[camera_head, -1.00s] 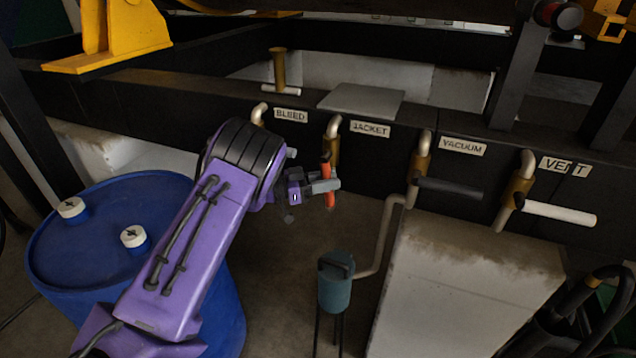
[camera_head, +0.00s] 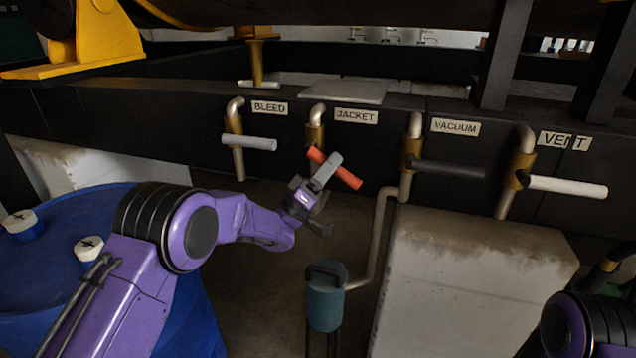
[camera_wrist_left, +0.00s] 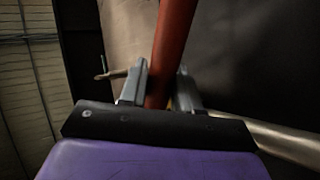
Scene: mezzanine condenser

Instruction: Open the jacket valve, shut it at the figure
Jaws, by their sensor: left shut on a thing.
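The jacket valve (camera_head: 315,136) is a brass body on the dark beam, under the JACKET label (camera_head: 356,116). Its orange-red lever (camera_head: 346,177) slants down to the right, between hanging and level. My left gripper (camera_head: 327,171) is shut on the lever about halfway along. One grey finger crosses the lever's front. In the left wrist view the red lever (camera_wrist_left: 172,50) runs up between the two fingers (camera_wrist_left: 158,88). Part of my right arm shows at the lower right, but its gripper is out of view. I see no readable figure.
The bleed lever (camera_head: 249,142) is pale, the vacuum lever (camera_head: 450,168) black and the vent lever (camera_head: 567,187) white; all stick out rightward. A teal canister (camera_head: 326,300) stands below, joined to a pipe (camera_head: 382,235). A blue drum (camera_head: 190,325) is at left, a concrete block (camera_head: 470,290) at right.

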